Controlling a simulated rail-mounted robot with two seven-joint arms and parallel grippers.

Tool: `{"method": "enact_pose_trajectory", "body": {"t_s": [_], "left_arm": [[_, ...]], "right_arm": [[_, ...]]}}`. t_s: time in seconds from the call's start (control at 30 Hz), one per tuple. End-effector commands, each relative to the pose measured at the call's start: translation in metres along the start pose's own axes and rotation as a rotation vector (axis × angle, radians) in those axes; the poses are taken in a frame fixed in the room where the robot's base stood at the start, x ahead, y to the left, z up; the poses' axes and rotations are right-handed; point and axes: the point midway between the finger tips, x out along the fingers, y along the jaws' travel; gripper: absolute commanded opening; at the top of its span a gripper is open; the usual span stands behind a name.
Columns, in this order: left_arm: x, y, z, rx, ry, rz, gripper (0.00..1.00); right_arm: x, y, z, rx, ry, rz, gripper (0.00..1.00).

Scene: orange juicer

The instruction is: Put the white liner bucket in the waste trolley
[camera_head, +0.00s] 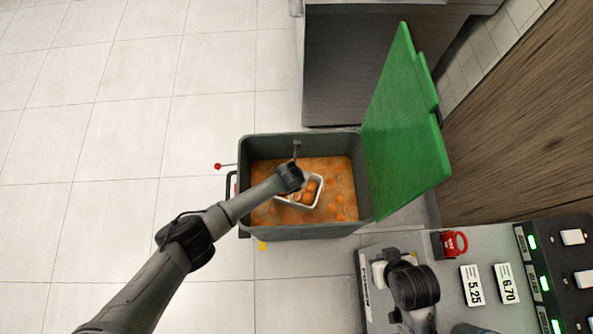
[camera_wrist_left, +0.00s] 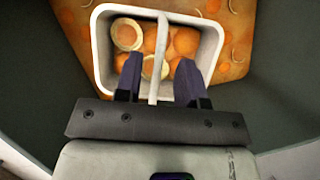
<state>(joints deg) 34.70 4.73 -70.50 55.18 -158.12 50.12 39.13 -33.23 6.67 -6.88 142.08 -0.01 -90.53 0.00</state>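The white liner bucket (camera_head: 303,206) is inside the grey waste trolley (camera_head: 310,232), over a layer of orange waste, with orange pieces and peel in it. It also shows in the left wrist view (camera_wrist_left: 101,52). My left gripper (camera_wrist_left: 158,78) is over the bucket, its two dark fingers apart on either side of the thin white handle, with gaps visible. In the head view my wrist hides the fingers. My right arm's dark wrist is over the counter at the lower right; its fingers cannot be made out.
The trolley's green lid (camera_head: 405,130) stands open on its right side. The tiled floor left of the trolley is clear.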

Motion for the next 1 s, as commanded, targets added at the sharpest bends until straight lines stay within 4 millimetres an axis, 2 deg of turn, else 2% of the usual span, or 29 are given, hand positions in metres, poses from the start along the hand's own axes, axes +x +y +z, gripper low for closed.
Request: {"method": "enact_pose_trajectory", "body": {"t_s": [0.17,0.37,0.7,1.0], "left_arm": [[-0.002,0.0,0.001,0.0,0.0,0.0,0.36],[-0.021,0.0,0.006,0.001,-0.001,-0.001,0.36],[-0.083,0.0,0.006,0.001,-0.001,-0.001,0.36],[-0.121,0.0,0.005,0.001,0.001,-0.001,0.36]], "right_arm": [[-0.002,0.0,-0.001,0.0,0.0,0.0,0.0],[-0.018,0.001,-0.006,0.0,0.0,0.0,0.0],[-0.043,0.003,-0.013,-0.006,-0.001,0.005,0.0],[-0.052,0.004,-0.016,-0.006,-0.001,0.005,0.0]]}}
